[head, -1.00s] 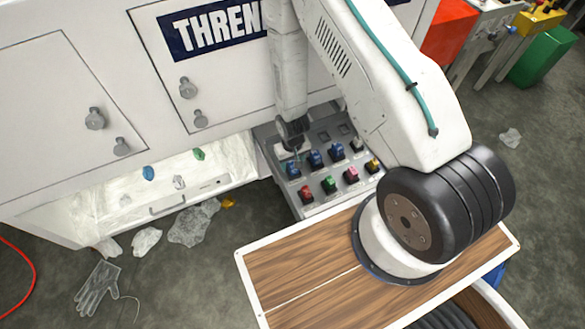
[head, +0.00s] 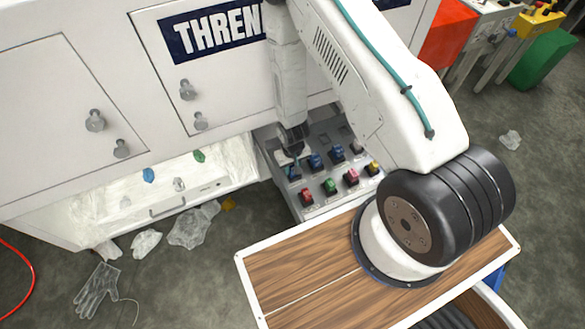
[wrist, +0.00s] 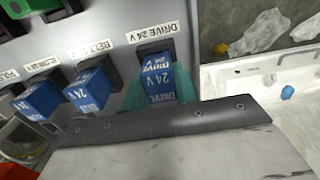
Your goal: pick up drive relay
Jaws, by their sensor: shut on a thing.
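The drive relay (wrist: 158,80) is a blue block lettered DRIVE 24 V. It stands at its black socket under the DRIVE 24 V label (wrist: 152,32) in the wrist view. My gripper (wrist: 159,92) has teal fingers on both sides of the relay and is shut on it. The relay's lower part is hidden by my wrist housing, and I cannot tell whether it is still fully seated. In the head view my gripper (head: 292,164) is over the left column of the relay panel (head: 322,204), mostly hiding the relay.
Blue BELT relay (wrist: 90,90) and another blue 24 V relay (wrist: 40,101) stand beside it. A translucent-lined open bay (head: 110,198) is left of the panel; a wooden top (head: 300,275) is in front.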

